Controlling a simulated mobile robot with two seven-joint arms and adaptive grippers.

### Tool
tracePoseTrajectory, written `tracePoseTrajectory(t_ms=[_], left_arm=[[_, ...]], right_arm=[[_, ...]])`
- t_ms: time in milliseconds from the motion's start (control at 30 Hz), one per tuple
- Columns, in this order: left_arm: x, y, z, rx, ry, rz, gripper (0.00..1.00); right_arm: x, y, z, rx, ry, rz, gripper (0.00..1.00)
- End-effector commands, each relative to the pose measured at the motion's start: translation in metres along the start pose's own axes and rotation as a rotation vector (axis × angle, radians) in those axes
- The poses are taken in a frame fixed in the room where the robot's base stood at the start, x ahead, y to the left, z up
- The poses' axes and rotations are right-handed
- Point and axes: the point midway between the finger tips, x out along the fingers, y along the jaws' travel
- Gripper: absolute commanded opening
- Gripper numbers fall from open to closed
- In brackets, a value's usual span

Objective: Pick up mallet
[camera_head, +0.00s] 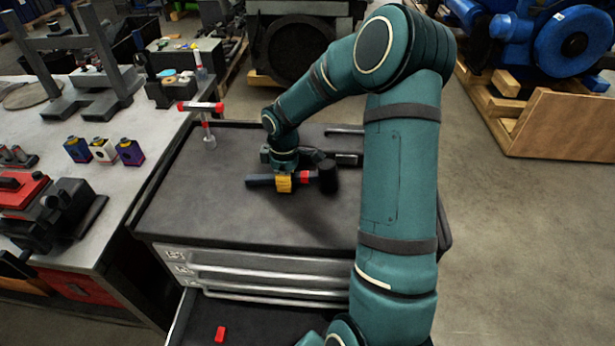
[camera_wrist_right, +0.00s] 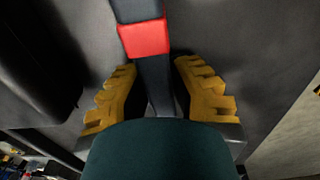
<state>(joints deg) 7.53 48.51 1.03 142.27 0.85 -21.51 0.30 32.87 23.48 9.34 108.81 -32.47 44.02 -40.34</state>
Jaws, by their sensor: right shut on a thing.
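The mallet has a black head (camera_head: 328,177) and a dark handle (camera_head: 259,181) with a red band. It is at the middle of the dark cart top (camera_head: 215,210), lying roughly level with its head to the right. My right gripper (camera_head: 284,184) reaches down over the handle, and its yellow fingers are shut on it. In the right wrist view the handle (camera_wrist_right: 153,75) and its red band (camera_wrist_right: 145,38) run up between the two yellow fingers (camera_wrist_right: 153,95). I cannot tell whether the mallet touches the cart top. My left gripper is not in view.
A dark tool (camera_head: 347,159) lies behind the mallet. A red-and-white T-shaped tool (camera_head: 203,108) stands at the cart's back left. The drawer below is open with a red piece (camera_head: 220,334) in it. A grey workbench (camera_head: 125,190) stands left. The cart top's front left is clear.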

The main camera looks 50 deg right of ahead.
Motion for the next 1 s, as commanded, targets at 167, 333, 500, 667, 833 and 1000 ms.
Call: tracePoseTrajectory(t_ms=[167, 333, 500, 667, 833, 1000], left_arm=[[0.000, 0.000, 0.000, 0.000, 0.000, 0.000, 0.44], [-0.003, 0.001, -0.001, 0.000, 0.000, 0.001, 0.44], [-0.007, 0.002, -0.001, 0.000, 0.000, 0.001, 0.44], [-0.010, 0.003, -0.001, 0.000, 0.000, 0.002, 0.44], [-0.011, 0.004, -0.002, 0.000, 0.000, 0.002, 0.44], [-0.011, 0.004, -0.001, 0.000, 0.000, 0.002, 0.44]], right_arm=[[-0.002, 0.000, 0.000, 0.000, 0.001, 0.000, 0.00], [-0.024, 0.001, 0.000, 0.002, 0.002, 0.004, 0.00], [-0.057, 0.001, -0.001, 0.000, 0.002, 0.004, 0.00], [-0.083, 0.001, 0.000, 0.000, 0.001, 0.003, 0.00], [-0.098, 0.000, 0.000, 0.000, 0.001, 0.001, 0.00], [-0.101, 0.000, 0.000, 0.000, 0.001, 0.000, 0.00]])
